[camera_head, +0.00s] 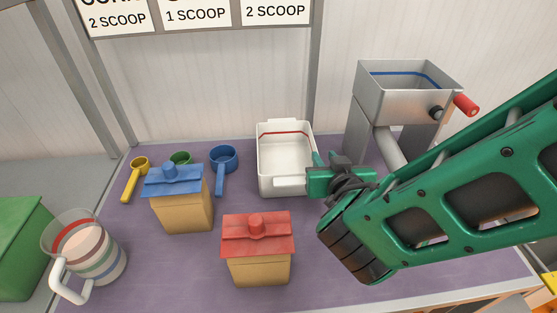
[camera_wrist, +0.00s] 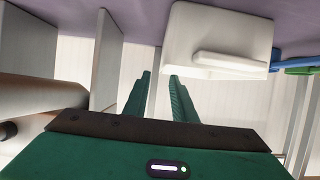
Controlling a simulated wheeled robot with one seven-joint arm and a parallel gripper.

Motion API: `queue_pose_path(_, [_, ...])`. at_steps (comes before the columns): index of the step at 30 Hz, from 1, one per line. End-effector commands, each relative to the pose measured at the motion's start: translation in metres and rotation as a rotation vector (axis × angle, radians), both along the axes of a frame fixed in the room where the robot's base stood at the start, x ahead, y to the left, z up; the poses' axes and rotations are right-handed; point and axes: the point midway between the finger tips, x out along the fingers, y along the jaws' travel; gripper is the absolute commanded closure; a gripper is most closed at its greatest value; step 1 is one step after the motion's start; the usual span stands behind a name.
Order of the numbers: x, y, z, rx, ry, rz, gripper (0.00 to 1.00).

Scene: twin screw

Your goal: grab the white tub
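The white tub (camera_head: 267,180) stands on the purple table top, open side up, empty inside, with a red line around its upper inner wall. A handle sticks out on its near side and another at the back. My gripper (camera_head: 319,168) is at the tub's right front edge, very close to it; I cannot tell whether it touches. In the wrist view the tub (camera_wrist: 215,30) is at the top right, just beyond the fingers. My gripper (camera_wrist: 161,76) there has a gap between its green fingers, with nothing held in it.
A grey hopper machine (camera_head: 403,95) with a red-knobbed crank stands right of the tub. Blue (camera_head: 223,160), green and yellow scoops lie left. A blue-lidded box (camera_head: 185,205), a red-lidded box (camera_head: 258,262) and a clear jug (camera_head: 88,250) stand in front. My arm covers the right side.

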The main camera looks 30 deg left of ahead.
Motion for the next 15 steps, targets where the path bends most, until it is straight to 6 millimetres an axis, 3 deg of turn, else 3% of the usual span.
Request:
queue_pose_path(4, [0.003, 0.003, -0.009, -0.005, -0.008, 0.007, 0.76])
queue_pose_path(15, [0.041, 0.024, -0.026, -0.004, -0.008, 0.004, 0.76])
